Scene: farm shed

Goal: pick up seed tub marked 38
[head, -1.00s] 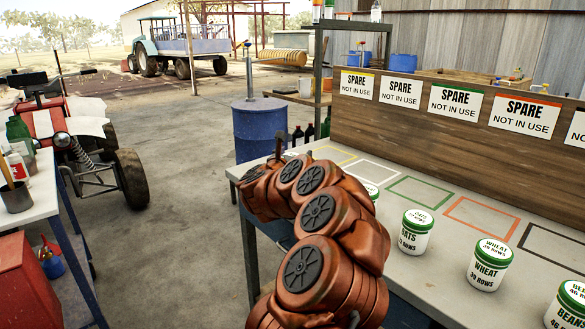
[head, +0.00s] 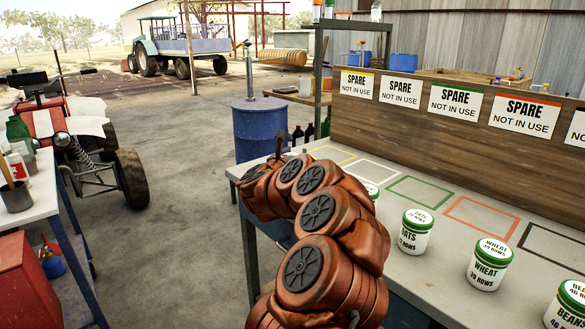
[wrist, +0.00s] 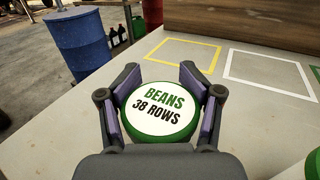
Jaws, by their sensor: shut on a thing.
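The seed tub marked 38 (wrist: 160,108) shows from above in the wrist view. Its white lid reads "BEANS 38 ROWS" and has a green rim. My gripper (wrist: 160,90) has a finger on each side of the tub and is shut on it. The tub's lower body is hidden, so I cannot tell whether its base touches the bench.
An oats tub (head: 415,232), a wheat tub (head: 488,264) and another beans tub (head: 568,306) stand to the right on the bench (head: 440,275). Coloured outlines, including a yellow one (wrist: 186,52), mark its back. A wooden board (head: 430,125) stands behind. A blue drum (head: 262,130) stands beyond.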

